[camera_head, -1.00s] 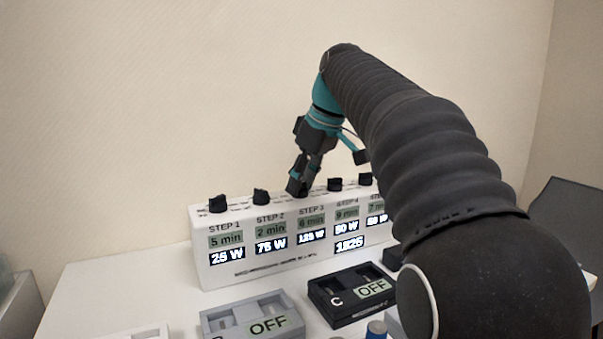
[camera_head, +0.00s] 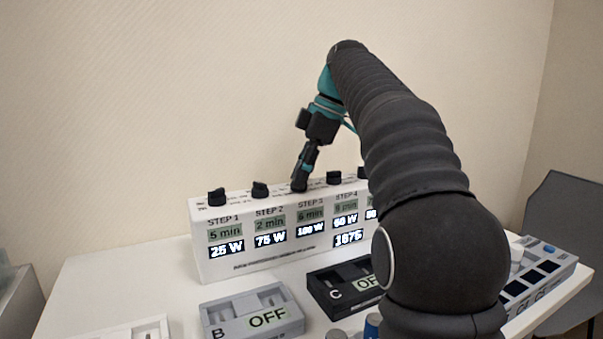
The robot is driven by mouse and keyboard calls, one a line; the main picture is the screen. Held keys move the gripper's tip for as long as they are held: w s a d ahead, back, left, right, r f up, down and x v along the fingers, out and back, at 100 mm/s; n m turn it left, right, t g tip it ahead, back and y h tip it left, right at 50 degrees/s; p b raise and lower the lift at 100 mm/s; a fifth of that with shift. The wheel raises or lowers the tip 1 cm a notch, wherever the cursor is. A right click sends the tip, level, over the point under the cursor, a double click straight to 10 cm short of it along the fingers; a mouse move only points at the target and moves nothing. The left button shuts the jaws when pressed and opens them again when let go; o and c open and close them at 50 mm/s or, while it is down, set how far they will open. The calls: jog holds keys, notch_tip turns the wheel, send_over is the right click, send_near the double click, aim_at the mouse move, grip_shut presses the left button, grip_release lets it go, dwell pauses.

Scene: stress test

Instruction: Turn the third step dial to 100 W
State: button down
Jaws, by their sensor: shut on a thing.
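The white step device (camera_head: 215,265) stands on the table with a row of black dials on top. Its STEP 3 display (camera_head: 310,229) reads 6 min and 100 W. My gripper (camera_head: 300,185) points down at the top of the device above STEP 3. STEP 1 reads 25 W, STEP 2 reads 75 W and STEP 4 appears to read 50 W. A lower display (camera_head: 348,238) appears to read 1075. My arm covers most of STEP 5.
Grey box B (camera_head: 225,321) and black box C (camera_head: 325,297) lie in front, with a blue-topped item (camera_head: 373,326). A grey module (camera_head: 545,275) is at right.

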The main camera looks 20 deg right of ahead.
dwell(0.5)
jog(key=c, duration=0.8)
grip_release()
